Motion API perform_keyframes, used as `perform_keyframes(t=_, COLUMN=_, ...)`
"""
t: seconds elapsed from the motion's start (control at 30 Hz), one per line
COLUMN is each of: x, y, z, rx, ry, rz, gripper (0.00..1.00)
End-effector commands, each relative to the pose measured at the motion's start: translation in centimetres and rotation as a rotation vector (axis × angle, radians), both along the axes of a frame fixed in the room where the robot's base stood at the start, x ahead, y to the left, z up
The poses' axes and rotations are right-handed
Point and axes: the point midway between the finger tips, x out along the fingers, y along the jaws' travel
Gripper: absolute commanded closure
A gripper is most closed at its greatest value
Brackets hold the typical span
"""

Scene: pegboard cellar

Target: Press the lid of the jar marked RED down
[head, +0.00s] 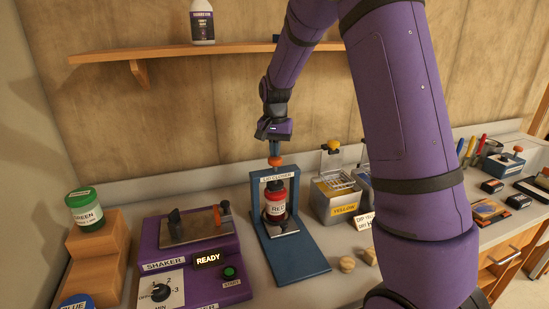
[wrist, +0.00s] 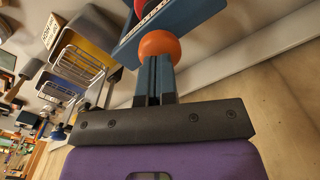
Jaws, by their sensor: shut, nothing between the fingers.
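The jar marked RED (head: 279,209) stands upright inside a blue press frame (head: 256,212) labelled as a lid closer. Its top is partly hidden by the frame's crossbar, so I cannot tell how its lid sits. An orange knob (head: 275,160) sits above the crossbar; the knob also shows in the wrist view (wrist: 159,45). My gripper (head: 274,151) is shut and empty, pointing down just above the knob. In the wrist view its closed fingers (wrist: 157,66) meet the knob's edge; I cannot tell whether they touch it.
A purple shaker (head: 165,263) with a READY display stands left of the press. A green jar (head: 85,208) stands on wooden steps (head: 97,245). A shelf (head: 130,55) is above.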

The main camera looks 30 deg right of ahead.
Motion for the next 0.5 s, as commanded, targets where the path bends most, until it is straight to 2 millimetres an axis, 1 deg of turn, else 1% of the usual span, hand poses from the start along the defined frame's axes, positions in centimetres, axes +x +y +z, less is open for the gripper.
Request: perform_keyframes(t=0.5, x=0.0, y=0.0, z=-1.6, rx=-0.001, ry=0.001, rz=0.0, gripper=1.0)
